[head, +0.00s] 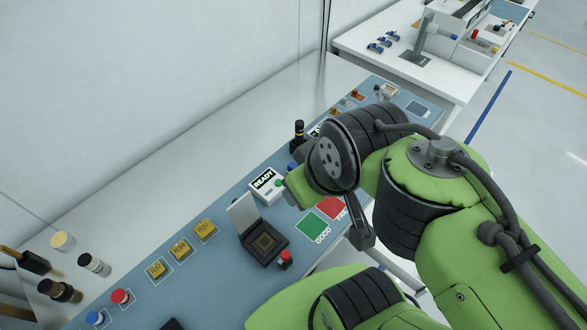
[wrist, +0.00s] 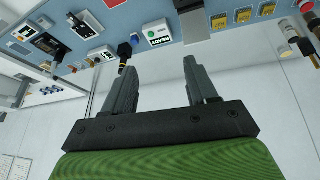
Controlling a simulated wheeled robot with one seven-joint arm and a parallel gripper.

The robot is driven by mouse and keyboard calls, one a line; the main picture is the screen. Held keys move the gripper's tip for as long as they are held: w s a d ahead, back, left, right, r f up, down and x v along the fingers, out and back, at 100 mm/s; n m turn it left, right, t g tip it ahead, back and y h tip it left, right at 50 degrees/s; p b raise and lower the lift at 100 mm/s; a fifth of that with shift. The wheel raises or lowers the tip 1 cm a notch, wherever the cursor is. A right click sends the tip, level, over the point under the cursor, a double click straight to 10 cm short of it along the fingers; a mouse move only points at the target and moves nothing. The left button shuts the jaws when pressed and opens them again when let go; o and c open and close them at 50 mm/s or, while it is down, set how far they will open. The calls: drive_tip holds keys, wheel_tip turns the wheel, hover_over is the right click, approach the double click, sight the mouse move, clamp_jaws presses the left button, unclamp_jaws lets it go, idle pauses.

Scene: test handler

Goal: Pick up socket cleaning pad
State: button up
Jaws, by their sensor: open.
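I cannot tell for sure which thing is the socket cleaning pad; no label for it is readable. The black test socket (head: 265,243) stands on the blue mat with its grey lid raised. Small orange and tan items (head: 357,95) lie at the mat's far end, too small to identify. My gripper (wrist: 160,64) is open and empty in the wrist view, its two dark fingers apart. In the head view, one finger (head: 359,224) shows near the bench's front side, beside the red and green pads; my arm hides the rest.
A white READY box (head: 265,185) stands behind the socket, with a dark yellow-banded tool (head: 298,135) near it. Several yellow chips (head: 181,249) lie in marked squares. Red (head: 121,297) and blue knobbed pieces stand front left. A white table (head: 440,75) stands beyond.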

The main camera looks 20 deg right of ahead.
drive_tip(key=w+d+n+g, duration=0.2)
drive_tip(key=w+n, duration=0.4)
drive_tip(key=w, duration=0.3)
drive_tip(key=n+g+p, duration=0.2)
drive_tip(key=n+g, duration=0.1)
drive_tip(key=n, duration=1.1)
hover_over(293, 165)
wheel_tip(293, 165, down, 15)
wheel_tip(293, 165, down, 16)
drive_tip(key=shift+w+r, duration=0.15)
clamp_jaws()
wheel_tip(293, 165, up, 10)
drive_tip(key=shift+r, duration=0.1)
